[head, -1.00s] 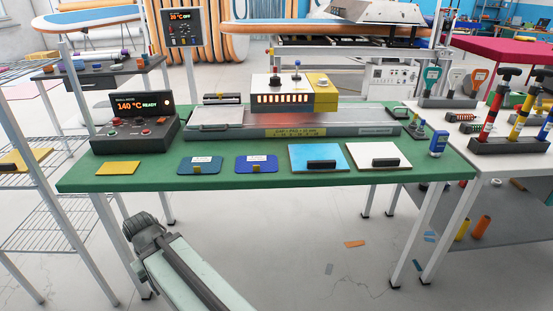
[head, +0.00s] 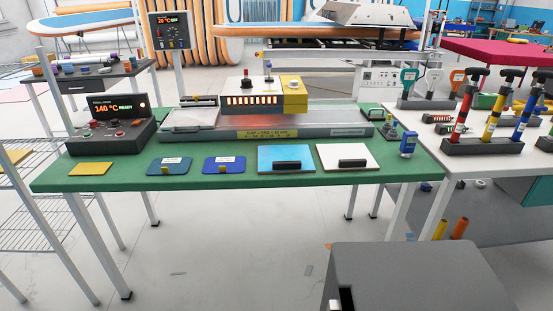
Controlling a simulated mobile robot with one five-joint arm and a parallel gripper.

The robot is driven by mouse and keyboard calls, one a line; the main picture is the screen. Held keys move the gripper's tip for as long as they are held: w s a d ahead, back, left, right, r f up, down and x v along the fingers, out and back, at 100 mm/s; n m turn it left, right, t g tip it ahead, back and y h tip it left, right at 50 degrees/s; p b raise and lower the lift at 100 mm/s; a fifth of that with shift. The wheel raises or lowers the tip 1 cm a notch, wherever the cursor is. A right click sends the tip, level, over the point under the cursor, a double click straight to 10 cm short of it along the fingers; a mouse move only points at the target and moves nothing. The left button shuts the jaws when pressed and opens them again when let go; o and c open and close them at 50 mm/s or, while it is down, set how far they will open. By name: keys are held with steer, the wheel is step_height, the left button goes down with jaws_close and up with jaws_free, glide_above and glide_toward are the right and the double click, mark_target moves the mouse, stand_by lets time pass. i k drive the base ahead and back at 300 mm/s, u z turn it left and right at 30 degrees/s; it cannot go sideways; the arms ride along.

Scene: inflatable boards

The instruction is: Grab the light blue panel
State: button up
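The light blue panel (head: 284,153) lies flat on the green-topped table (head: 222,183), near its front edge and right of centre. A dark block-shaped grip sits on the panel's front part. A similar white panel (head: 340,151) with its own dark grip lies just to its right, with a narrow gap between them. A dark blue plate (head: 209,167) lies to its left. My gripper is not visible. A large grey block at the bottom right looks like part of my arm, below and in front of the table, apart from the panel.
Behind the panels stands a press with a long bed (head: 217,131). A control box (head: 108,125) reading 140 °C and a yellow plate (head: 90,168) are at the left. A blue handheld device (head: 407,144) stands at the right end. Hand pumps (head: 491,118) stand on the white table.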

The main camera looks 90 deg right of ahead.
mark_target(289, 158)
steer(key=z, duration=0.05)
steer(key=k, duration=0.65)
steer(key=z, duration=0.6)
steer(key=i, duration=0.5)
steer(key=z, duration=0.05)
